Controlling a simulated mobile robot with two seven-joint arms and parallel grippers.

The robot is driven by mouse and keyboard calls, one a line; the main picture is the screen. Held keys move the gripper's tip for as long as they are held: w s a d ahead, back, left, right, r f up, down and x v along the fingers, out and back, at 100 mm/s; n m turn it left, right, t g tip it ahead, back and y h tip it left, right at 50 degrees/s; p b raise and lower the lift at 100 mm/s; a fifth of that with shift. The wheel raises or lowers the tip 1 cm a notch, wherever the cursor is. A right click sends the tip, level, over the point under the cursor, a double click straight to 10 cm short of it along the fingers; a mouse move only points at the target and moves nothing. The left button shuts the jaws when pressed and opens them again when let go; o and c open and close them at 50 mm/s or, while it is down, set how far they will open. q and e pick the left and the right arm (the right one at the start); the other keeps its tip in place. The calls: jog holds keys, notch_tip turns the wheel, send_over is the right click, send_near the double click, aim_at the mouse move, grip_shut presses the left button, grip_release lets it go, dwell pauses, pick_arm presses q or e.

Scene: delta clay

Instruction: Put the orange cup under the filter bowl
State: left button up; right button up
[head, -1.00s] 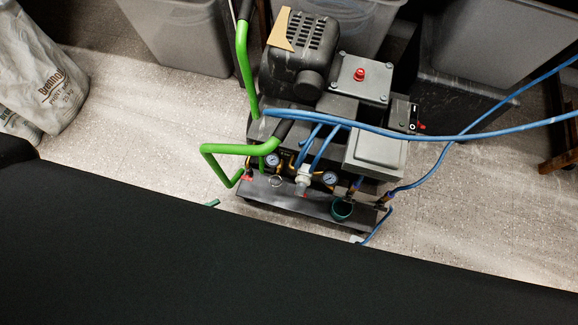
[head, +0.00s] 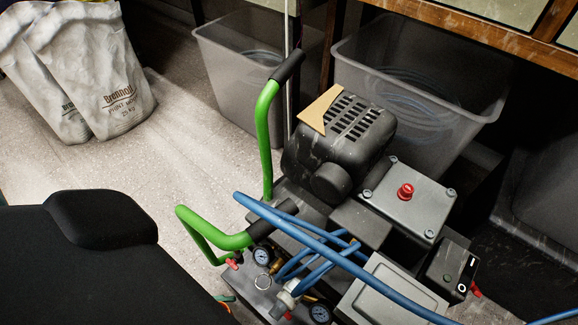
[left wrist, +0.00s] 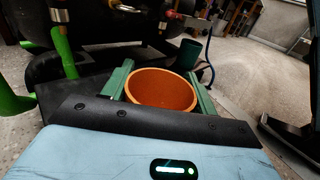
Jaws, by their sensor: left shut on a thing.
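The orange cup (left wrist: 162,88) shows in the left wrist view, with its open round mouth facing the camera. The green fingers of my left gripper (left wrist: 160,72) stand on both sides of it and are shut on it. The cup's lower part is hidden by the gripper body. In the head view, only a small green and orange patch shows beside my black arm link. A pale fitting (head: 286,298) at the compressor's front, near the gauges, may be the filter; its bowl cannot be made out. My right gripper is not in view.
The compressor (head: 340,170) has green handles (head: 266,140) and blue hoses (head: 330,252) crossing its front. In the left wrist view, a dark green cup (left wrist: 190,53) stands beyond the orange one. Grey bins (head: 415,110) stand behind, sacks (head: 115,85) at upper left. Floor between is clear.

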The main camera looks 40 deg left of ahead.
pick_arm(q)
jog(key=shift+w+d, duration=0.2)
jog(key=x, duration=1.1)
jog(key=shift+w+d, duration=0.45)
jog(key=shift+w+d+b, duration=0.1)
jog(key=shift+b, duration=0.2)
jog(key=shift+w+d, duration=0.2)
jog(key=x, duration=0.4)
jog(key=shift+w+d+b, duration=0.1)
jog(key=shift+b, duration=0.3)
jog(key=shift+f+b, duration=0.45)
jog(key=shift+f, duration=0.3)
jog(key=shift+f, duration=0.1)
